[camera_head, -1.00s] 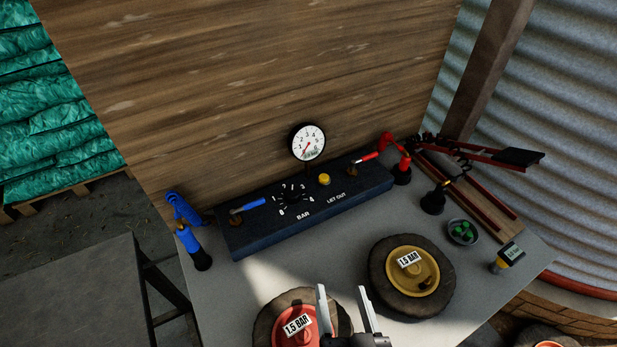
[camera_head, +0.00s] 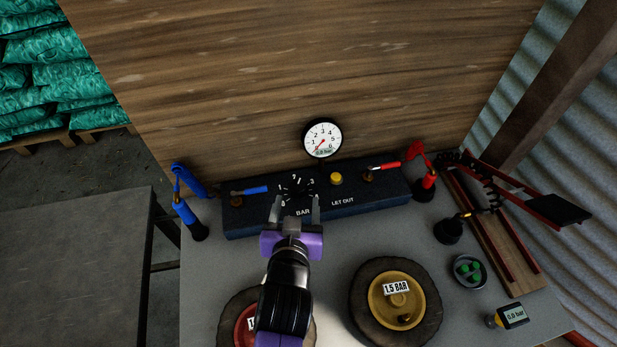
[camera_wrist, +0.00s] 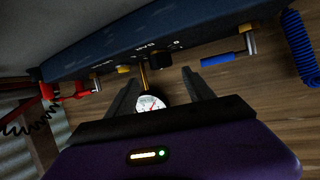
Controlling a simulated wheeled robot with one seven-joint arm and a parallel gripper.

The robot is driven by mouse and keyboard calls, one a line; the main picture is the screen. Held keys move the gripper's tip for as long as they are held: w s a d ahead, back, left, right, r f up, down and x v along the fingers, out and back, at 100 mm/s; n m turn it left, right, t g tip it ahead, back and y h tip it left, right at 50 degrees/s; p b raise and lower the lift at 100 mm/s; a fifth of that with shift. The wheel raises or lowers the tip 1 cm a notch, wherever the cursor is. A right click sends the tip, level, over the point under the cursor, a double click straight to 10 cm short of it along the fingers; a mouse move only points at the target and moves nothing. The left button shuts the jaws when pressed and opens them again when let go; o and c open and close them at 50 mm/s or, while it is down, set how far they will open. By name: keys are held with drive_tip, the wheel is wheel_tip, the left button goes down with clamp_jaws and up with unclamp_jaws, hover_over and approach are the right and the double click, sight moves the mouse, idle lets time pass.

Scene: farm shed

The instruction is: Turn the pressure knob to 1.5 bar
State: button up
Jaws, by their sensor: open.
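The black pressure knob (camera_head: 296,187) sits on the dark blue panel (camera_head: 250,226), ringed by white numbers and marked BAR. My gripper partly hides its scale, so I cannot read its setting. The round white gauge (camera_head: 322,138) stands behind the panel; its needle points to the lower left and its display seems to read 0.0 bar. My gripper (camera_head: 295,205) is open and empty, just in front of and above the knob, apart from it. In the wrist view the knob (camera_wrist: 161,62) shows beyond the open fingers (camera_wrist: 160,92), with the gauge (camera_wrist: 150,103) between them.
A yellow button (camera_head: 336,178) marked LET OUT is right of the knob. A blue-handled valve (camera_head: 252,190) and a red-handled valve (camera_head: 384,166) flank them. Wheels lie in front; the yellow-hubbed one (camera_head: 433,300) is labelled 1.5 BAR. A wooden wall (camera_head: 290,60) rises behind.

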sight(298, 186)
drive_tip(key=shift+w+a+f, duration=0.15)
drive_tip(key=shift+w, duration=0.45)
drive_tip(key=shift+x, duration=3.5)
clamp_jaws()
